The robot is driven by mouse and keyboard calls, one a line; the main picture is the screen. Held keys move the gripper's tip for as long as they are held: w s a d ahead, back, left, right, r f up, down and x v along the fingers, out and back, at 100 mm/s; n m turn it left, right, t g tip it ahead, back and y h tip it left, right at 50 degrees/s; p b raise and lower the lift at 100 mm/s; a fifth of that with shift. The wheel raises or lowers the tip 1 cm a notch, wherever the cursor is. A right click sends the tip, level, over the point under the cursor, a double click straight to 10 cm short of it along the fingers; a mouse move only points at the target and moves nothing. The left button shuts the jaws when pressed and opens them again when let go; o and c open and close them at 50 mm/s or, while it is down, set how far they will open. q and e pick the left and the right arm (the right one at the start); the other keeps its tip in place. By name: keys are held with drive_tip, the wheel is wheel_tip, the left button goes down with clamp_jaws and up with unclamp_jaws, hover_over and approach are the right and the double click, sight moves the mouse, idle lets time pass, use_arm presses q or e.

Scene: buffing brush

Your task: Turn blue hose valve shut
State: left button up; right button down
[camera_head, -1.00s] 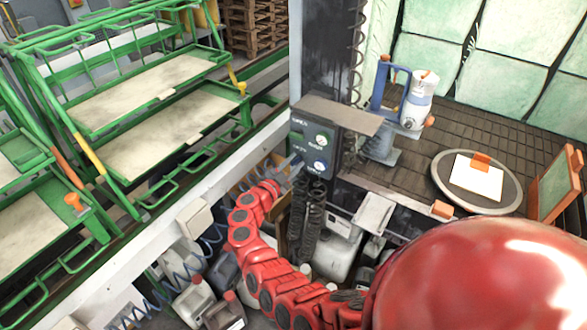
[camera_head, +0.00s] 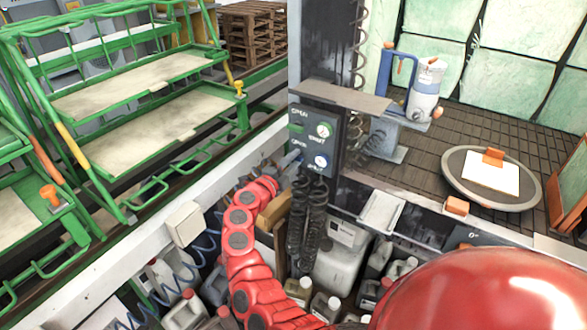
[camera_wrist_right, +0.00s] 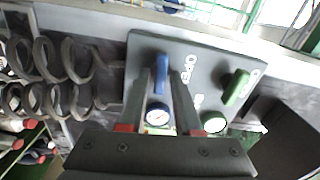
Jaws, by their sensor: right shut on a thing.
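A dark control panel (camera_head: 310,112) hangs on the post's side; it also shows in the wrist view (camera_wrist_right: 205,62). It carries a blue valve handle (camera_wrist_right: 160,67) and a green valve handle (camera_wrist_right: 236,87), which also shows in the head view (camera_head: 296,128). My right gripper (camera_wrist_right: 161,78) is shut on the blue handle, one finger on each side. In the wrist view the blue handle points up the picture and the green one is slanted. In the head view my right gripper (camera_head: 290,159) is small at the panel's lower left and hides the blue handle. My left gripper is out of view.
Two round gauges (camera_head: 323,130) sit on the panel's right side. Dark coiled hoses (camera_head: 308,215) hang below it. A shelf plate (camera_head: 340,95) juts out above it. Several canisters (camera_head: 345,260) stand below, and green steps (camera_head: 150,130) stand at left.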

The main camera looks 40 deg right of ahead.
drive_tip(key=shift+f+m+b, duration=0.2)
drive_tip(key=shift+m+b, duration=0.3)
drive_tip(key=c, duration=0.8)
unclamp_jaws()
drive_tip(key=shift+r, duration=0.1)
drive_tip(key=shift+c, duration=0.2)
drive_tip(key=shift+a, duration=0.1)
drive_tip(key=b+v, duration=0.2)
drive_tip(key=v, duration=1.5)
drive_tip(key=shift+s+a, duration=0.1)
drive_tip(key=shift+s, duration=0.05)
